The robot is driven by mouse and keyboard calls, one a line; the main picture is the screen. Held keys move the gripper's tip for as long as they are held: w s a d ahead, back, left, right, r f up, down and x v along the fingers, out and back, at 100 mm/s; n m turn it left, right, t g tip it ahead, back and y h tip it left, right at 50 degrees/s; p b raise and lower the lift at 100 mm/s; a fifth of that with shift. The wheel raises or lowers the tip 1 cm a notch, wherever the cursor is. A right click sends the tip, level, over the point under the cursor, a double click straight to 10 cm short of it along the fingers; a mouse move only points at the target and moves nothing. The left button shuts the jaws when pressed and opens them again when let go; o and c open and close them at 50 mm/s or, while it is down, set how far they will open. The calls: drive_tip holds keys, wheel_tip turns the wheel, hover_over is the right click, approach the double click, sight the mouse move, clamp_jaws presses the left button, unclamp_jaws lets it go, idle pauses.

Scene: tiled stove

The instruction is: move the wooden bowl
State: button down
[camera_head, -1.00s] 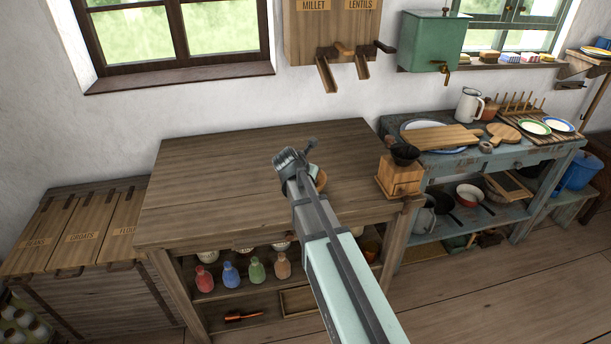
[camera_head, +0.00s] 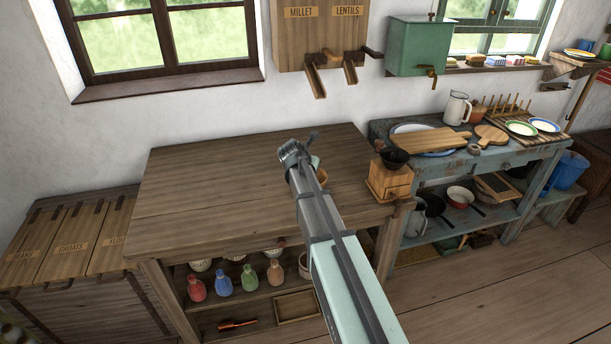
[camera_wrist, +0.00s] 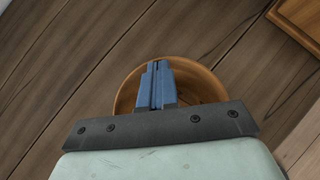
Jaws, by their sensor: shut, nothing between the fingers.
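The wooden bowl (camera_wrist: 205,82) is round and orange-brown and sits on the wooden table. In the wrist view it lies directly beneath my gripper (camera_wrist: 156,66), whose two blue fingers are shut together with nothing between them. The fingers cover the middle of the bowl, and the wrist body hides its near side. I cannot tell how high the fingertips are above the bowl or whether they touch it. In the head view my gripper (camera_head: 294,152) is over the right half of the table (camera_head: 215,185), and my arm hides most of the bowl.
A wooden grinder (camera_head: 390,182) stands at the table's right end, close to my arm. The table's left half is clear. A blue worktop with a cutting board (camera_head: 430,141) and plates (camera_head: 521,129) is farther right. Coloured bottles (camera_head: 222,285) stand on the shelf below.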

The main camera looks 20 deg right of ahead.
drive_tip(key=w+d, duration=0.5)
drive_tip(key=w, duration=0.2)
drive_tip(key=w+d, duration=0.3)
drive_tip(key=shift+w+d, duration=0.25)
drive_tip(key=shift+d, duration=0.1)
drive_tip(key=shift+s+a, duration=0.1)
drive_tip(key=shift+s, duration=0.05)
